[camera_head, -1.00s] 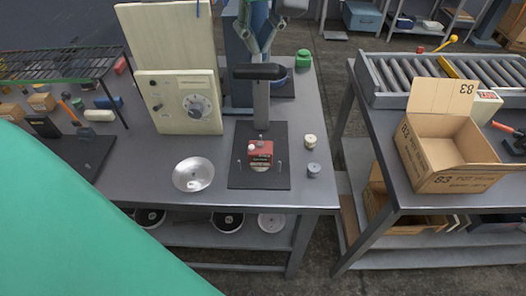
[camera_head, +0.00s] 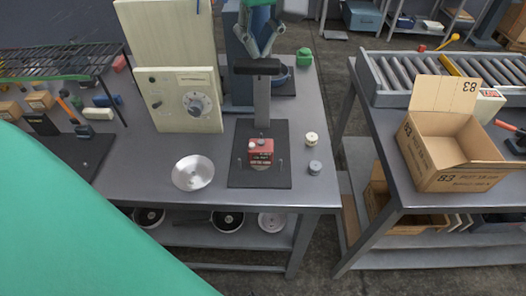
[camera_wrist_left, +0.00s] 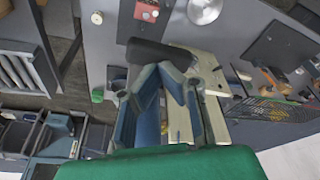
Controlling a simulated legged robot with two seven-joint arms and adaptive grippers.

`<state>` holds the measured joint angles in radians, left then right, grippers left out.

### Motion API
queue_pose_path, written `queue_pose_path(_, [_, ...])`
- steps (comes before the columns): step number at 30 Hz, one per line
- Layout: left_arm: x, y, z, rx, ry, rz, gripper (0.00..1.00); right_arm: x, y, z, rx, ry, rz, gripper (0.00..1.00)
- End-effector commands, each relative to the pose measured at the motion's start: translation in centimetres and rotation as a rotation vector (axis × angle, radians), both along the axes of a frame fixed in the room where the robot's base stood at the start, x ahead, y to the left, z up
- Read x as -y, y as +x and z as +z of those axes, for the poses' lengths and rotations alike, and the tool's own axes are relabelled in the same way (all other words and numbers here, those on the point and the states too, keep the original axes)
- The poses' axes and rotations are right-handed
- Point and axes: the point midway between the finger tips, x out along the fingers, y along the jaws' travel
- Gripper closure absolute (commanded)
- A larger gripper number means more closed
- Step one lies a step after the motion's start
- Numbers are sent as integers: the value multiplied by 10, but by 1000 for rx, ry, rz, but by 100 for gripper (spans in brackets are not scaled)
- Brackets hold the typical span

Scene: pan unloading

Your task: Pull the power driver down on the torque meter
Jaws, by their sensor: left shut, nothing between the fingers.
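The power driver appears to be the tool with the black bar-shaped handle (camera_head: 257,67) on a grey upright (camera_head: 262,103). The handle also shows in the left wrist view (camera_wrist_left: 160,54). Below it, a red box-shaped device (camera_head: 261,151), likely the torque meter, sits on a black plate (camera_head: 246,182) on the bench; it also shows in the wrist view (camera_wrist_left: 147,10). My left gripper (camera_head: 264,56) is shut and empty, just behind and above the handle. Whether it touches the handle I cannot tell. My right gripper is not in view.
A cream panel with a dial (camera_head: 178,112) stands left of the plate, and a blue column (camera_head: 238,62) behind it. A cardboard box (camera_head: 445,150) is on the right bench.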

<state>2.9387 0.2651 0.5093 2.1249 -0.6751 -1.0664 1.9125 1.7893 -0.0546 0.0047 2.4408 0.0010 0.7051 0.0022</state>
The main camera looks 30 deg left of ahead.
Motion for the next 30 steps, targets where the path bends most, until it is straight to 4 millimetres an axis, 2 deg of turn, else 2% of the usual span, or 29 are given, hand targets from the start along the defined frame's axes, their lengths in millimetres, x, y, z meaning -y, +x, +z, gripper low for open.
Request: queue_pose_path(30, [0, 0, -53, 1, 1, 1, 100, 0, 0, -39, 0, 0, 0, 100])
